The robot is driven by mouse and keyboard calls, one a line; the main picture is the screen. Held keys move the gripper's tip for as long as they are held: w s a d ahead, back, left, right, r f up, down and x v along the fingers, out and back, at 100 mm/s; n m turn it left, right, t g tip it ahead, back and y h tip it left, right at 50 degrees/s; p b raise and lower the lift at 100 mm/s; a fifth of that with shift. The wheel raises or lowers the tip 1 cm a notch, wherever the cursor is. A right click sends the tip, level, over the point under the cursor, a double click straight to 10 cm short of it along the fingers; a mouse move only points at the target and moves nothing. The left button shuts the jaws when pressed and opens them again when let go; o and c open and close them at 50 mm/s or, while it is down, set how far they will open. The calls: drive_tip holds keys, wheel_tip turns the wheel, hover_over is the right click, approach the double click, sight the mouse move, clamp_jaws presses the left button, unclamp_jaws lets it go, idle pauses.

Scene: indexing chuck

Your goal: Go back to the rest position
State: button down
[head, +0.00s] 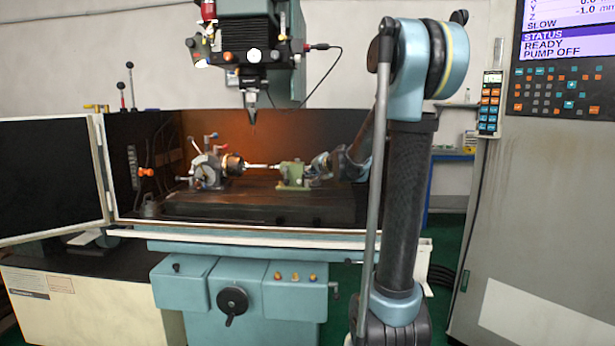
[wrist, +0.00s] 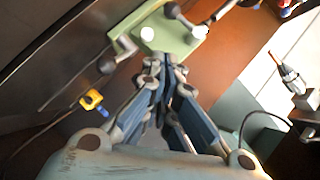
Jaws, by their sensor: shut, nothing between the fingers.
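My gripper (head: 314,170) is at the right end of the green tailstock (head: 291,177) in the machine's work area, with my arm reaching in from the right. In the wrist view my blue-grey fingers (wrist: 165,72) are together and empty.
The spindle head (head: 255,45) hangs above the chuck. An open dark door (head: 50,180) is at the left, and the control cabinet (head: 560,200) stands at the right. A yellow-and-blue part (wrist: 92,100) lies left of my fingers in the wrist view.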

drive_tip(key=s+d+f+n+g+h, duration=0.2)
drive_tip(key=s+f, duration=0.5)
drive_tip(key=s, duration=0.8)
drive_tip(key=s+d+f+n+g+h, duration=0.1)
drive_tip(key=s+d+f+n+g, duration=0.2)
drive_tip(key=s, duration=1.3)
drive_tip(key=s+d+f+n+g+h, duration=0.2)
drive_tip(key=s+d+f+g, duration=0.3)
drive_tip(key=s+f, duration=0.7)
drive_tip(key=s+d, duration=0.1)
drive_tip(key=s, duration=0.3)
drive_tip(key=shift+s+d+f+n+g+h, duration=0.2)
drive_tip(key=shift+d+f+n+g+h, duration=0.05)
drive_tip(key=shift+d+n+g+h, duration=0.1)
